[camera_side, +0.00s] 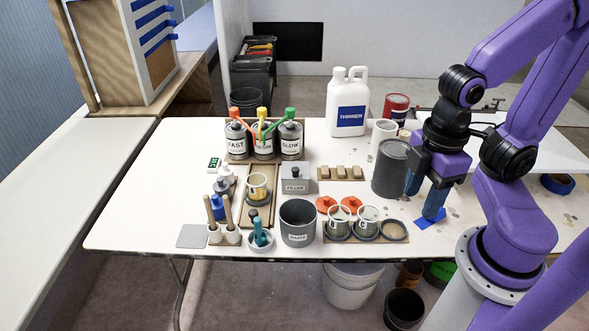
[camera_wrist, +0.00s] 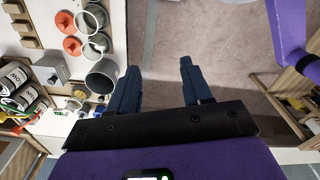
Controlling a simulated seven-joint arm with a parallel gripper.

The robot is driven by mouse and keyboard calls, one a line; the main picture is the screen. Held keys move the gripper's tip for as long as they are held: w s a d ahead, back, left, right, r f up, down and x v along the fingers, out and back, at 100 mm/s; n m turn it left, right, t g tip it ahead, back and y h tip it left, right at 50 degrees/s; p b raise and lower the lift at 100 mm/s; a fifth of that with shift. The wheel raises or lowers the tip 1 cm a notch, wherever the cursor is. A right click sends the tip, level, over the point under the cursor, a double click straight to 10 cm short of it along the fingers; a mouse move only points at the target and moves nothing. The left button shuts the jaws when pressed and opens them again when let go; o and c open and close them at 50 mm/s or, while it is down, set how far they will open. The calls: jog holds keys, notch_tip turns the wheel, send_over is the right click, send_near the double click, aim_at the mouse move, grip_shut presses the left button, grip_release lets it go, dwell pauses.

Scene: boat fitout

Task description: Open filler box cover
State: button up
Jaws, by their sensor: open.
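The filler box (camera_side: 295,186) is a small grey box labelled FILLER in the middle of the table. Its grey cover (camera_side: 295,174) has a small knob and appears to sit on top of the box. The filler box (camera_wrist: 52,72) also shows at the left of the wrist view, well away from my fingers. My gripper (camera_side: 423,194) is at the right side of the table in the side view, right of the large dark grey can. Its blue fingers are spread and empty; in the wrist view my gripper (camera_wrist: 160,68) has only floor showing between the fingertips.
Labelled pump cans (camera_side: 263,147) stand behind the filler box. A tan block rack (camera_side: 340,173) is right of it, and a grey waste pot (camera_side: 298,222) is in front. The dark grey can (camera_side: 390,168) and white thinner jug (camera_side: 348,103) stand tall between box and arm.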

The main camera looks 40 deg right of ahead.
jog(key=w+a+r+m, duration=0.15)
jog(key=w+a, duration=0.25)
jog(key=w, duration=0.6)
jog(key=m, duration=0.7)
send_over(295, 169)
notch_tip(295, 169, down, 8)
notch_tip(295, 169, down, 16)
jog(key=shift+f, duration=0.1)
jog(key=shift+n, duration=0.25)
